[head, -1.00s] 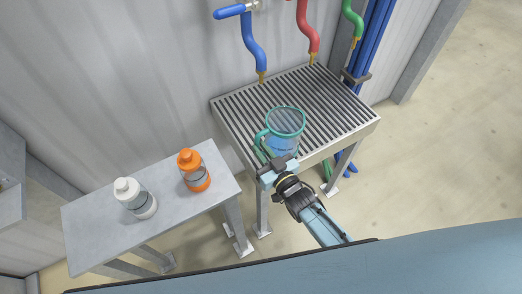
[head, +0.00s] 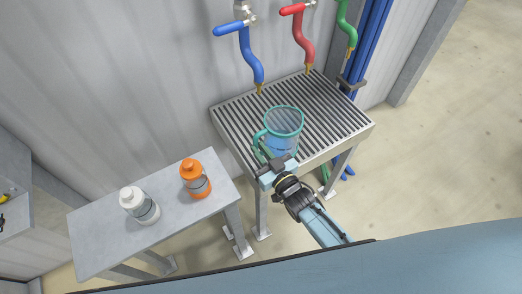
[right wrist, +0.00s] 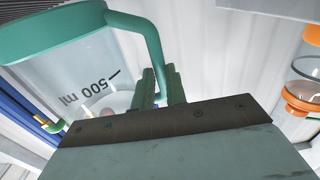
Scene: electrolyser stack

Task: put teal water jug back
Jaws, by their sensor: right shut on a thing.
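The teal water jug (head: 285,128) is a clear jug with a teal rim and handle, upright at the front of the slatted metal drain table (head: 325,105) in the head view. I cannot tell whether its base touches the slats. My right gripper (head: 268,160) is shut on its handle. In the right wrist view the gripper's fingers (right wrist: 161,86) are at the teal handle, and the jug (right wrist: 75,60) shows a 500 ml mark. My left gripper is not in view.
Blue (head: 252,55), red (head: 303,40) and green (head: 346,25) taps hang over the drain table. A grey side table (head: 105,245) at left holds a white bottle (head: 140,205) and an orange bottle (head: 194,179). The slats right of the jug are clear.

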